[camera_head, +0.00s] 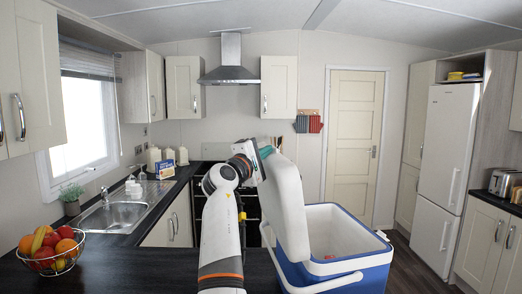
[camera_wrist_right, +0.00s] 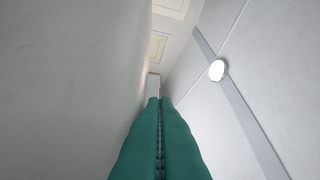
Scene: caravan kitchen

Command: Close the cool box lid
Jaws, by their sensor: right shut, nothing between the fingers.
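The cool box (camera_head: 352,278) is blue with a white inside and stands at the lower right of the head view. Its white lid (camera_head: 285,205) is raised, nearly upright, at the box's left side, so the inside is exposed. My right gripper (camera_head: 266,152) is at the lid's upper left edge, with its teal fingers partly behind the lid. Whether it touches the lid I cannot tell. In the right wrist view the teal fingers (camera_wrist_right: 160,100) are pressed together and empty, beside a large pale surface at left. My left gripper is not in view.
A dark counter (camera_head: 130,262) with a fruit bowl (camera_head: 50,252) and sink (camera_head: 122,215) lies at the left. A cooker stands behind my right arm. A white fridge (camera_head: 446,160) is at the right. Open floor (camera_head: 408,270) shows right of the box.

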